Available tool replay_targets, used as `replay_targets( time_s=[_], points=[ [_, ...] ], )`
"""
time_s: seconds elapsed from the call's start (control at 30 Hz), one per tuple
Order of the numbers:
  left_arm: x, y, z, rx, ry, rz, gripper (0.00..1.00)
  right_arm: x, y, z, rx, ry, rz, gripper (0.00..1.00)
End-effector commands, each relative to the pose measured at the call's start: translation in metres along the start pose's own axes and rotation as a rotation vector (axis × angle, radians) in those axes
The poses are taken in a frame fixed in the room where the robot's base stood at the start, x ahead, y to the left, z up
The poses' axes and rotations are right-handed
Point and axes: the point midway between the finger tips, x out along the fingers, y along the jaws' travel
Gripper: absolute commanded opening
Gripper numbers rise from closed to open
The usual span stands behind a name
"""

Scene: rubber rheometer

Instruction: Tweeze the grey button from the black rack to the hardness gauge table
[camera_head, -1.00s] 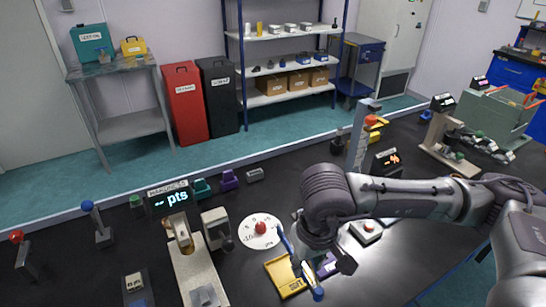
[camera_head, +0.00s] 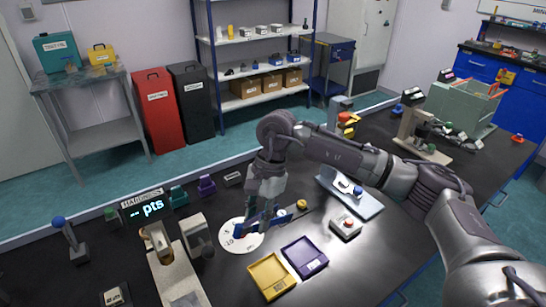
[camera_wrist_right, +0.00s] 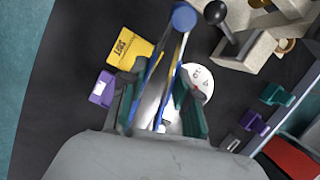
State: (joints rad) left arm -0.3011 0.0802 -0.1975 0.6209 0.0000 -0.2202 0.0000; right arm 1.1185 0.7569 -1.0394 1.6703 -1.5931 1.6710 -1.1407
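My right gripper (camera_head: 262,212) points down over the white numbered dial (camera_head: 228,245). In the wrist view its two dark fingers (camera_wrist_right: 160,108) stand on either side of blue tweezers (camera_wrist_right: 172,62), whose legs meet at a blue ball end; it appears shut on them. The hardness gauge (camera_head: 160,245) stands to the left, with a display (camera_head: 145,205) reading "-- pts". Its light base reaches toward the front edge. I cannot make out the grey button or the black rack; the arm and gripper may hide them. My left gripper is not in view.
A yellow tray (camera_head: 270,276) and a purple tray (camera_head: 304,257) lie in front of the gripper. A box with a red button (camera_head: 346,225) stands to the right. Blue-knobbed (camera_head: 62,225) and other small stands are at left. The dark bench at front right is clear.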

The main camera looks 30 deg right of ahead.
Motion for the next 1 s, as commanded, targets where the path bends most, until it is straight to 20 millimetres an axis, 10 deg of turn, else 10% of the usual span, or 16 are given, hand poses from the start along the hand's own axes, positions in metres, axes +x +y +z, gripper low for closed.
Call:
replay_targets(
  time_s=[0.43, 0.7, 1.0],
  points=[
    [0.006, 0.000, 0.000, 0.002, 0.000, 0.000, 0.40, -0.053, -0.085, -0.101, 1.083, -0.406, -0.681, 0.28],
    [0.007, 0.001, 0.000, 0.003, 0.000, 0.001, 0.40, -0.075, -0.100, -0.145, 1.295, -0.470, -0.944, 0.28],
    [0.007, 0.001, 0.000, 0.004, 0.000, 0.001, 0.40, -0.078, -0.101, -0.150, 1.318, -0.477, -0.974, 0.28]
  ],
)
